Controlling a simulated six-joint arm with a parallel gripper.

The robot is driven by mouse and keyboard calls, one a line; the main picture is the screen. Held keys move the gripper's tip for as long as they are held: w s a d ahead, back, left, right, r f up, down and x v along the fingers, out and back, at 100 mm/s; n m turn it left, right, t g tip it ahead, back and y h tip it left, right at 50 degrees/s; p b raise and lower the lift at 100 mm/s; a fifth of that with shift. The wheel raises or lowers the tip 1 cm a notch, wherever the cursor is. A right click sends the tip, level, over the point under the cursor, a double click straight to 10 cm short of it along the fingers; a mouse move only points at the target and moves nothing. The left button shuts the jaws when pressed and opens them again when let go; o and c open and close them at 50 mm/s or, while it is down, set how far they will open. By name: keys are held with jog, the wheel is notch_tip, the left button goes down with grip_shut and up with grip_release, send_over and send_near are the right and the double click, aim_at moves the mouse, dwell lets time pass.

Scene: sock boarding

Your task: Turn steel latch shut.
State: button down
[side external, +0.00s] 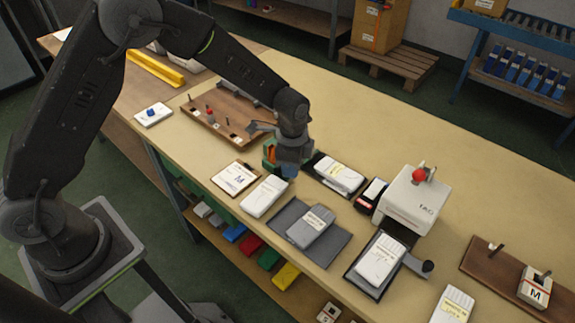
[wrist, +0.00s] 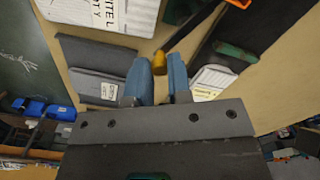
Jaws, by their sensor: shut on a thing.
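My gripper (side external: 286,172) points down low over the middle of the bench, between a clipboard card and a dark tray with a white pack. In the wrist view its two blue fingers (wrist: 160,80) are shut on a small orange-yellow knob (wrist: 160,63). A dark bar (wrist: 196,27) runs from beside the knob toward the upper right; I cannot tell whether they are joined. A green and orange piece (side external: 268,152) shows beside the gripper in the side view. I cannot clearly make out the steel latch in either view; the gripper hides what lies beneath it.
A wooden peg board (side external: 222,132) lies behind the gripper. A white pack (side external: 264,197) and a grey mat (side external: 335,255) with a grey pack lie in front. The tag machine (side external: 410,200) stands to the right.

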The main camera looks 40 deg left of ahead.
jog(key=n, duration=0.1)
jog(key=w+n, duration=0.1)
jog(key=n, duration=0.2)
jog(key=shift+w+d+n, duration=0.25)
jog(key=shift+n, duration=0.05)
dwell(0.5)
jog(key=c, duration=1.1)
grip_release()
jog(key=shift+o, duration=0.2)
jog(key=shift+r, duration=0.1)
notch_tip(320, 180, up, 14)
